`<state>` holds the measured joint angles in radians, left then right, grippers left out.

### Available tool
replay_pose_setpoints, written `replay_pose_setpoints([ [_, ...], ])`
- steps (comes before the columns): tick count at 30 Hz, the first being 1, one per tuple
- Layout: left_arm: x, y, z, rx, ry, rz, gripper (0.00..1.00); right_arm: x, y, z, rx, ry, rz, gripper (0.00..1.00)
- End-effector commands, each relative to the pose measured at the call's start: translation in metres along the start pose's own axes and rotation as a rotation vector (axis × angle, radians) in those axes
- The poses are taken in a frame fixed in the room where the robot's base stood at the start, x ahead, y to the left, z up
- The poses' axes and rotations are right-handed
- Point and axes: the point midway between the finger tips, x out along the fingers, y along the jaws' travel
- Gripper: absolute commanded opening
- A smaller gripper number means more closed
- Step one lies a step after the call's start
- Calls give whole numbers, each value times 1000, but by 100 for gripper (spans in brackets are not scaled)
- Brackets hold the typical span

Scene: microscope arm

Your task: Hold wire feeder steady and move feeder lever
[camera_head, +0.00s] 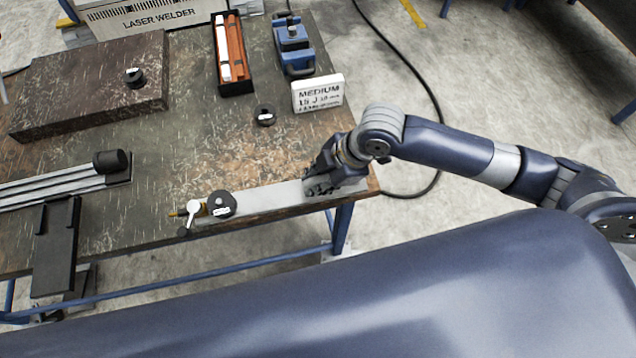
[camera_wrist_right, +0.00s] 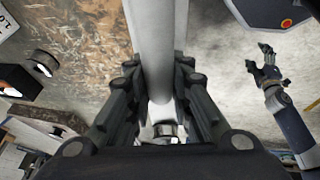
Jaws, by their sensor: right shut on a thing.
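The wire feeder (camera_head: 265,199) is a long, pale grey bar lying along the table's front edge. It also shows as a grey bar in the right wrist view (camera_wrist_right: 153,45). Its left end has a white lever with a round head (camera_head: 193,208), beside a black round knob (camera_head: 221,204) and a brass-coloured tip. My right gripper (camera_head: 318,187) is shut around the bar's right end, its fingers on both sides. My left gripper (camera_wrist_right: 262,65) shows small in the right wrist view, fingers apart and empty, away from the feeder. The head view does not show it.
The wooden table (camera_head: 190,150) carries a dark slab (camera_head: 95,80), a grey rail (camera_head: 50,187), an orange-and-black box (camera_head: 231,55), a blue device (camera_head: 294,45) and a white "MEDIUM" sign (camera_head: 318,94). A small black knob (camera_head: 264,116) stands alone. A black cable crosses the floor.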

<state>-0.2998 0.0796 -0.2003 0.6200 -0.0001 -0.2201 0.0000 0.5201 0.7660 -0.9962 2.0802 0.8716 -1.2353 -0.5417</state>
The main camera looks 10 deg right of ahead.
Motion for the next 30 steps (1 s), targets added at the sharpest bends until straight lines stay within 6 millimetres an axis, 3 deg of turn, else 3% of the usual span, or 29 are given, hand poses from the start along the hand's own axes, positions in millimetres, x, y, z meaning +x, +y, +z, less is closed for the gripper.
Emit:
replay_pose_setpoints([
  [30, 6, 0, 1, 0, 0, 0, 71, 15, 48, 16, 0, 7, 7, 0],
])
